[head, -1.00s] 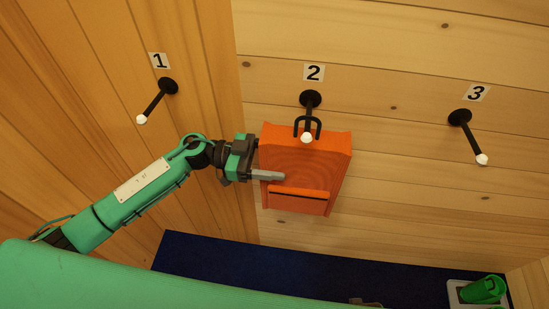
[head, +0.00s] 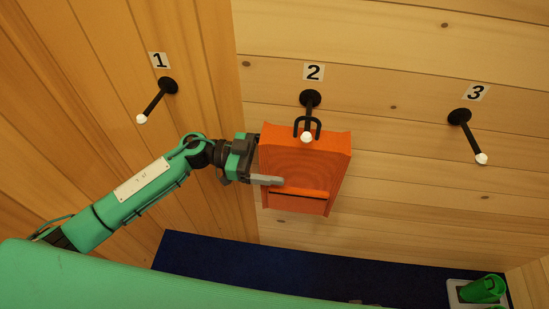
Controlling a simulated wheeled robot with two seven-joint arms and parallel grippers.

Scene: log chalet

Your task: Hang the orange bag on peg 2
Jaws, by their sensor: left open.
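The orange bag (head: 305,170) hangs at the wall below the label 2, its front facing me. Its dark loop handle (head: 298,124) is around the black peg 2 (head: 309,101), whose white tip shows in front of the loop. My left gripper (head: 268,165) is open at the bag's left side. One grey finger lies across the front of the bag, low on its left; the other finger is hidden, and I cannot tell whether the visible one touches the bag. My right gripper is not in view.
Peg 1 (head: 157,98) is on the left wall and peg 3 (head: 467,133) is to the right, both empty. A dark blue surface (head: 225,259) lies below. A green cup-like object (head: 484,290) sits in a white tray (head: 456,293) at the bottom right.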

